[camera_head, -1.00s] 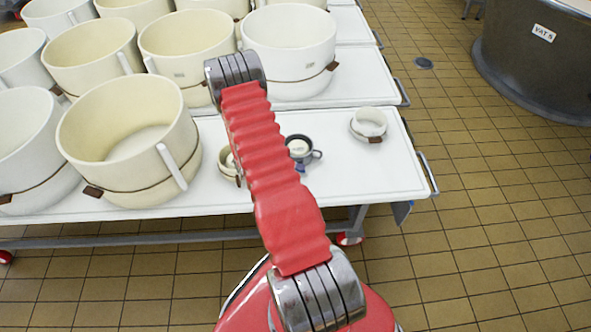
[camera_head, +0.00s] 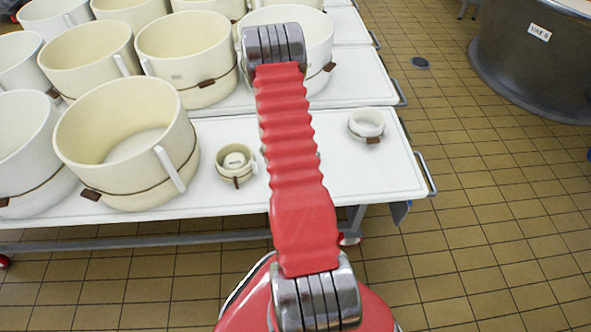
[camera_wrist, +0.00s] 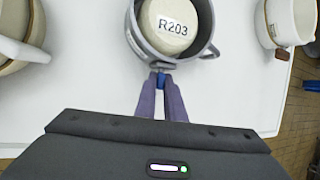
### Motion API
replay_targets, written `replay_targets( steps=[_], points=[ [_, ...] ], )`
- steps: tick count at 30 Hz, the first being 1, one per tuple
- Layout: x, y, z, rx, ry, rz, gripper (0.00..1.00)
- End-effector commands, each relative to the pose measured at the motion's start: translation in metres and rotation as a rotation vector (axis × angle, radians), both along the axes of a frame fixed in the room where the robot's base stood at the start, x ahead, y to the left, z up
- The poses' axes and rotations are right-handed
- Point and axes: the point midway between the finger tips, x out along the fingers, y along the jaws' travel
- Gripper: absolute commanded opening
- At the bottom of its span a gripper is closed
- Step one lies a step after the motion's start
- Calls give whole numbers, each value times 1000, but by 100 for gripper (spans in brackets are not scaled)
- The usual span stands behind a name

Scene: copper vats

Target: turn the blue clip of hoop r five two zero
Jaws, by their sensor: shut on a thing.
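In the wrist view a small grey hoop (camera_wrist: 203,54) with a ring handle stands on the white table. Inside it sits a pale round piece (camera_wrist: 172,22) with the label R203; I see no label reading R520. A blue clip (camera_wrist: 161,79) is on the near side of the hoop. My gripper (camera_wrist: 161,88) has its purple fingers closed on the blue clip. How far the clip is turned I cannot tell. In the head view my red arm covers the grey hoop and the gripper.
The white table (camera_head: 385,185) also holds a small cream hoop (camera_head: 236,174) on the left and another (camera_head: 367,122) on the right. A large cream tub (camera_head: 130,140) stands further left, with several more behind. A dark vat (camera_head: 530,60) stands at right.

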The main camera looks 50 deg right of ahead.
Motion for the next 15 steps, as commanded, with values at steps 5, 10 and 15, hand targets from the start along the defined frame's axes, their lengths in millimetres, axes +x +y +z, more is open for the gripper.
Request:
replay_targets(
  steps=[5, 10, 15],
  points=[
    [-1, -2, 1, 28, -34, -1, 0],
    [-2, -2, 1, 55, -65, -1, 0],
    [-2, -3, 1, 81, -94, -1, 0]
  ],
)
